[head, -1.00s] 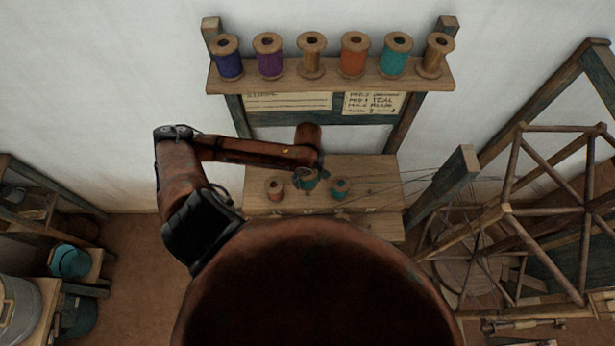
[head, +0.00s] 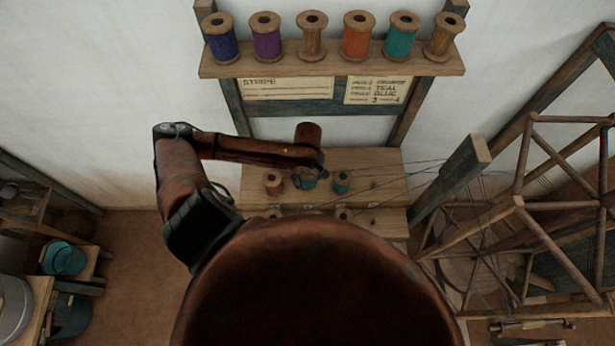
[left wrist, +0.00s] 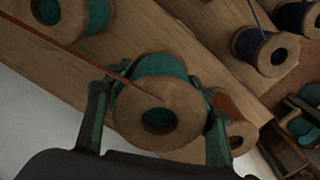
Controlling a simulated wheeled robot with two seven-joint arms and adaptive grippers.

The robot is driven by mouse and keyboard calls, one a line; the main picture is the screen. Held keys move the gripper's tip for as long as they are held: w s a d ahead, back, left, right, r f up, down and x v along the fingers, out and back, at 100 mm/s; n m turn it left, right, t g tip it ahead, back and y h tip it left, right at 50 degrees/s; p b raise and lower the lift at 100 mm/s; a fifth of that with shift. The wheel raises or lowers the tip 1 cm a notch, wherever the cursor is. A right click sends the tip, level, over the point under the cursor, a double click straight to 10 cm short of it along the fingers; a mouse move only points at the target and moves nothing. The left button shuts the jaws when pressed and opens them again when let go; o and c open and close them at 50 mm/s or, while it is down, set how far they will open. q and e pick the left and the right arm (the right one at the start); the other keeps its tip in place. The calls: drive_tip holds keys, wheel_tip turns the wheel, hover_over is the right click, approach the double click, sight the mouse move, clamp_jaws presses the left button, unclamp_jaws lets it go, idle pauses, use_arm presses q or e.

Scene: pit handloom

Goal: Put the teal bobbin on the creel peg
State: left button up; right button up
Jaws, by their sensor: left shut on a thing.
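My left gripper (left wrist: 160,94) is shut on a teal bobbin (left wrist: 158,110) with a wooden flange, one finger on each side. The bobbin's round end and dark bore face the wrist camera. In the head view my left gripper (head: 310,172) is over the wooden creel board (head: 385,165), with the teal bobbin (head: 309,184) below it between an orange bobbin (head: 273,182) and another teal bobbin (head: 340,182). The creel peg cannot be made out, nor whether the held bobbin touches the board. My right gripper is out of view.
A shelf (head: 330,66) above carries several bobbins, including a teal one (head: 401,38). More bobbins stand along the board's front, partly hidden by my body. Threads run right from the board to a post (head: 455,180) and wooden reel frame (head: 535,225).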

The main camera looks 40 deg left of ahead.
use_arm(q)
drive_tip(key=shift+f+b, duration=0.4)
drive_tip(key=shift+f, duration=1.7)
drive_tip(key=o, duration=1.1)
drive_tip(key=shift+o, duration=1)
drive_tip(key=shift+o, duration=0.4)
drive_tip(key=o, duration=0.3)
drive_tip(key=shift+o, duration=0.2)
drive_tip(key=shift+r, duration=0.1)
